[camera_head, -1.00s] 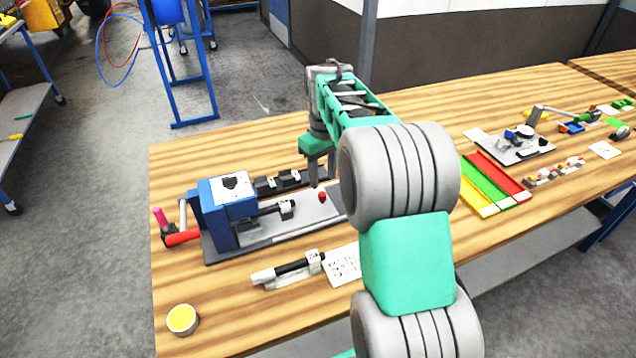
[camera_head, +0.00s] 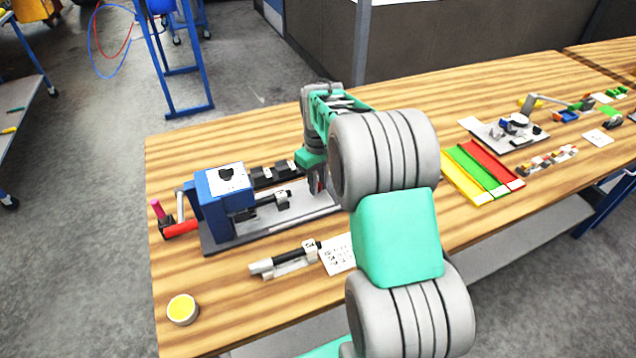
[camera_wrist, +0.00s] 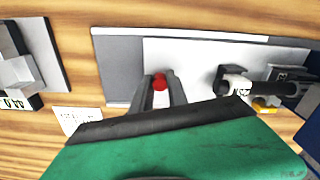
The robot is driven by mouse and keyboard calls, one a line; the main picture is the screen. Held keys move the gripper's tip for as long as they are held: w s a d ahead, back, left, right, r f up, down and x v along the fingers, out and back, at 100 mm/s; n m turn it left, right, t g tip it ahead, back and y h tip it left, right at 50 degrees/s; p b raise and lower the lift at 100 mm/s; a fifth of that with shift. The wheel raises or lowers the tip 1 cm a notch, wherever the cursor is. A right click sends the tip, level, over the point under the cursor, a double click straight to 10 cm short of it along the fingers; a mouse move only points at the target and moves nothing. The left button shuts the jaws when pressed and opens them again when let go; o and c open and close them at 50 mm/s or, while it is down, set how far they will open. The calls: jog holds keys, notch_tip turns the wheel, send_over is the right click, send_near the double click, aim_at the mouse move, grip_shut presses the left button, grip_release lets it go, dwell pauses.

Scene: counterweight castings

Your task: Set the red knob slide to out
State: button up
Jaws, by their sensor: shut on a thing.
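The red knob (camera_wrist: 160,82) shows in the wrist view between the two fingertips of my gripper (camera_wrist: 161,88), which is shut on it. In the head view my gripper (camera_head: 317,186) reaches down to the grey base plate (camera_head: 270,232) of the blue-headed fixture (camera_head: 227,195), and only a little red shows between its fingers. The knob stands over the pale plate, right of the blue block in the head view. The slide under the knob and its in or out marks are hidden or too small to tell.
A black-and-white slide piece (camera_head: 285,262) and a printed card (camera_head: 338,256) lie in front of the fixture. A yellow-topped round tin (camera_head: 182,308) is at the front left. Yellow, green and red trays (camera_head: 483,172) lie to the right.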

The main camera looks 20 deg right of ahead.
grip_shut()
dwell(0.8)
